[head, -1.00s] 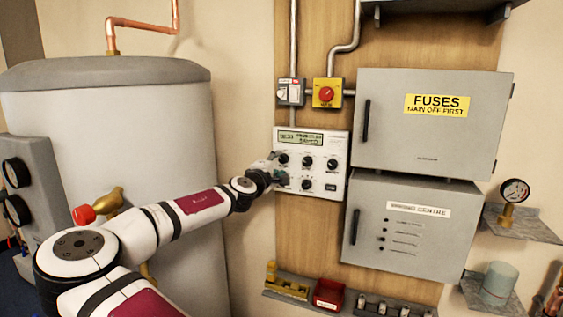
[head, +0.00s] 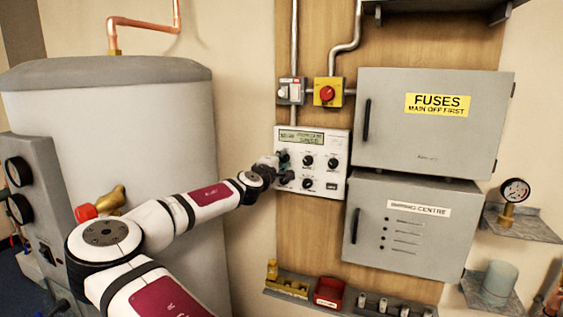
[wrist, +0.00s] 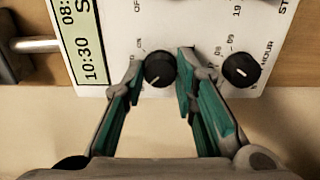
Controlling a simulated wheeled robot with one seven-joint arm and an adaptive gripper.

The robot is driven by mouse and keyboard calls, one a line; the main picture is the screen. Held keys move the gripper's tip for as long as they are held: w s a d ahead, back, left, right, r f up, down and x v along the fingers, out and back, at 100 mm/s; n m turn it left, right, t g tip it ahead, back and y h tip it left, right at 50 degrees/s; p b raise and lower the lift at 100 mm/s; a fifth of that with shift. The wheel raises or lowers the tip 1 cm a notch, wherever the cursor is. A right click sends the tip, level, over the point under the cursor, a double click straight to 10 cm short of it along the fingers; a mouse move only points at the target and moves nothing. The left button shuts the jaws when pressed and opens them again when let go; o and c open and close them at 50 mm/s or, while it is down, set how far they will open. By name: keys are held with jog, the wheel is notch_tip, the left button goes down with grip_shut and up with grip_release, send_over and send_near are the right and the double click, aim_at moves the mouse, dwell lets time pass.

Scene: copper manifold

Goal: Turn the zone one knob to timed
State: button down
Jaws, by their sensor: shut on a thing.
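The grey-white control panel (head: 338,178) is on the wooden board and has a green display and several black knobs. My gripper (head: 285,167) reaches the panel's left side, at the upper left knob. In the wrist view this black knob (wrist: 160,70) sits beside the green display (wrist: 83,45), between the green-padded fingers of my gripper (wrist: 161,76). The fingers are shut on it, though a thin gap seems to show on its right. Its white pointer line slants to the lower left of the wrist picture. Its labels are only partly legible, and I cannot tell which is timed.
Another black knob (wrist: 241,70) is close to the right finger. The upper grey fuse box (head: 428,140) and lower grey box (head: 412,228) are right of the panel. A yellow switch with a red knob (head: 327,94) is above. A large grey tank (head: 130,135) stands left.

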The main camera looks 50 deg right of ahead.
jog(key=m+b, duration=0.2)
jog(key=m, duration=0.3)
jog(key=shift+f+b, duration=0.15)
jog(key=shift+b, duration=0.25)
jog(key=shift+m+b, duration=0.75)
jog(key=shift+m, duration=0.95)
jog(key=c, duration=1.3)
grip_release()
jog(key=shift+a, duration=0.15)
jog(key=v, duration=1.1)
jog(key=shift+s+a, duration=0.2)
jog(key=shift+a, duration=0.15)
